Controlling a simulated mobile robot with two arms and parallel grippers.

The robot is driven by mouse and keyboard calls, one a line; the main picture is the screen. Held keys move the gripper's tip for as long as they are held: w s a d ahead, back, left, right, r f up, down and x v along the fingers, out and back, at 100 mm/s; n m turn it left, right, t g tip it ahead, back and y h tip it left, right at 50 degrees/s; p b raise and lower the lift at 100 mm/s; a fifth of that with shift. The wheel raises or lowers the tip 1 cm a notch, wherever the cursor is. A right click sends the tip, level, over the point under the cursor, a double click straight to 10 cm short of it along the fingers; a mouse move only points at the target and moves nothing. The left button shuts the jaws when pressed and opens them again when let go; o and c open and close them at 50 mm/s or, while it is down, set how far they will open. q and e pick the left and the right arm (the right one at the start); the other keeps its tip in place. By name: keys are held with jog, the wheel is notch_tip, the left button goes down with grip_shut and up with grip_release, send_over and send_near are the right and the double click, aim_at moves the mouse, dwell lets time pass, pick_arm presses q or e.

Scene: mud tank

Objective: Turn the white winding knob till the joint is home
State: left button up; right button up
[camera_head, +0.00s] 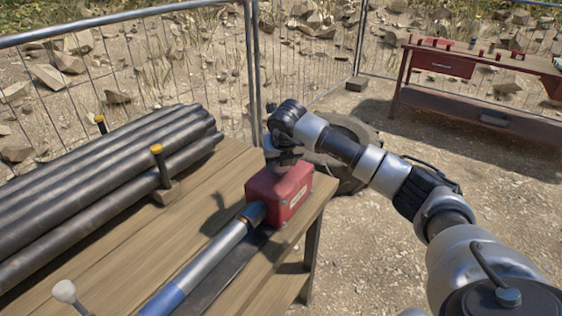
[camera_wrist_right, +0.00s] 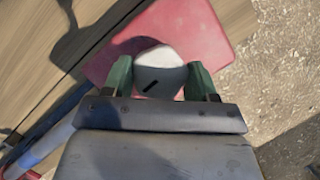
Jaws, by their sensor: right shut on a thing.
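The white winding knob (camera_wrist_right: 160,72) shows in the right wrist view, with a short dark mark on its top. It sits above the red box (camera_head: 279,191), which stands on the wooden table (camera_head: 110,250). My right gripper (camera_wrist_right: 160,80) is shut on the knob, with one green finger on each side. In the head view my right arm reaches over the box from the right and hides the knob. A pipe with a grey and a blue part (camera_head: 205,268) meets the left side of the box, with a brownish ring at that end. My left gripper is not in view.
Several dark pipes (camera_head: 100,165) lie stacked on the left of the table beside yellow-topped posts (camera_head: 157,149). A white-topped lever (camera_head: 65,291) is at the front left. A tyre (camera_head: 345,140) lies behind the table. A red workbench (camera_head: 440,64) stands at the back right.

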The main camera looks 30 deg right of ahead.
jog(key=shift+r+m+g+h+b, duration=0.1)
jog(key=shift+m+g+h+b, duration=0.5)
jog(key=shift+m, duration=1.5)
jog(key=o, duration=0.9)
jog(key=v, duration=1)
jog(key=shift+a+r+b, duration=0.25)
jog(key=shift+r+b, duration=0.05)
jog(key=shift+b, duration=0.05)
jog(key=shift+s, duration=0.15)
